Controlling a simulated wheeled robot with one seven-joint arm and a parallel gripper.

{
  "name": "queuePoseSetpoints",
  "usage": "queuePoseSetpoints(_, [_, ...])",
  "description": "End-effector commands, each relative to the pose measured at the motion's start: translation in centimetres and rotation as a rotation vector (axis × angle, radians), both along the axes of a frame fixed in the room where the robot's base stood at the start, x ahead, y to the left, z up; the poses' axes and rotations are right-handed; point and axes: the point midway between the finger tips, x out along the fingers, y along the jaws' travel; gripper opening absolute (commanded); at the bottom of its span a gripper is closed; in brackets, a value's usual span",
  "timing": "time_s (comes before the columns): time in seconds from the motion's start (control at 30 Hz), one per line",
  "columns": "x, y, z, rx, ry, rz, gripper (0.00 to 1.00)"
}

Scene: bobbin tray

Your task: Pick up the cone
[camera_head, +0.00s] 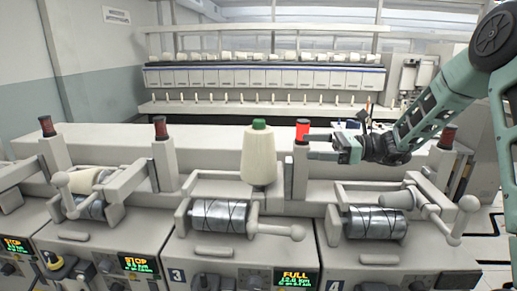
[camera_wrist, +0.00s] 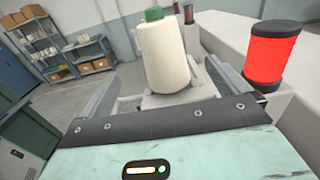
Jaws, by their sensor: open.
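The cone (camera_head: 259,160) is a cream yarn cone with a green top. It stands upright at the middle of the machine, behind the metal drum of unit 3. In the wrist view the cone (camera_wrist: 163,58) stands ahead, top centre, with its lower end close to the dark edge of my gripper body. My gripper (camera_head: 314,146) is open and empty to the right of the cone, at about its mid-height, pointing left. A gap shows between it and the cone.
A lit red signal lamp (camera_head: 302,131) stands just behind my gripper and also shows at right in the wrist view (camera_wrist: 272,57). Unlit lamps (camera_head: 160,128) stand further left. A silver drum (camera_head: 219,213) with a pale arm (camera_head: 280,231) sits in front of the cone.

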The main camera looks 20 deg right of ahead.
Motion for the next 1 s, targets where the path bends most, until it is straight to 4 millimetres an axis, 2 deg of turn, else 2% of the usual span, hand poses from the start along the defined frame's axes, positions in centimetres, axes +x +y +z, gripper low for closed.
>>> queuePoseSetpoints(0.03, [0.4, 1.2, 0.4, 0.002, 0.001, 0.005, 1.0])
queuePoseSetpoints(0.2, [1.7, 4.5, 0.4, -0.001, 0.001, 0.005, 1.0])
queuePoseSetpoints(0.4, [3.1, 7.7, 0.2, -0.002, 0.001, 0.004, 1.0])
queuePoseSetpoints(0.67, [3.9, 9.4, 0.2, -0.003, 0.0, 0.003, 1.0])
queuePoseSetpoints(1.0, [5.6, 13.2, -0.1, -0.004, -0.001, 0.003, 1.0])
